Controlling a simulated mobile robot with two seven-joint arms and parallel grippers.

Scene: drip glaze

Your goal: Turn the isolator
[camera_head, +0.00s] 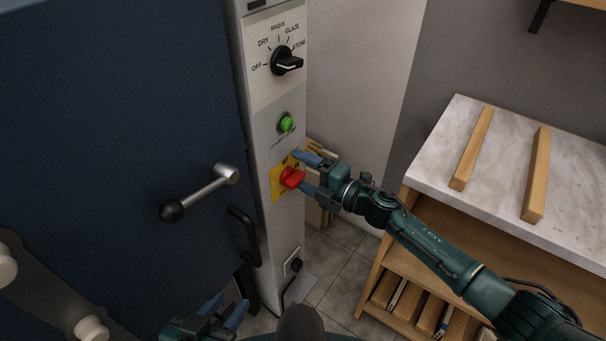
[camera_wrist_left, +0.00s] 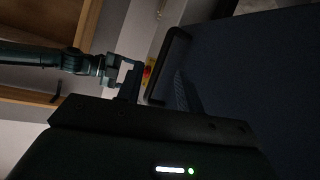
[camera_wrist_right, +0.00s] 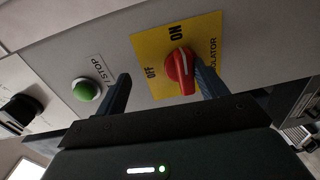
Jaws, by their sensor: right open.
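The isolator is a red rotary knob (camera_head: 292,178) on a yellow plate (camera_head: 277,184) low on the grey control panel. In the right wrist view the knob (camera_wrist_right: 181,72) has a white line on its grip and the plate (camera_wrist_right: 150,52) reads OFF and ON; the line points nearer ON. My right gripper (camera_head: 301,170) is open at the plate, its blue fingers on either side of the knob; one finger looks close to the knob, and I cannot tell whether it touches. My left gripper (camera_head: 226,310) is low at the front, away from the panel, its blue fingers apart and empty.
A green button (camera_head: 286,124) and a black selector dial (camera_head: 287,63) are above the isolator. A blue door with a ball-ended lever (camera_head: 200,194) and a black handle (camera_head: 243,235) stands left. A shelf unit (camera_head: 430,165) with wooden bars is at right.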

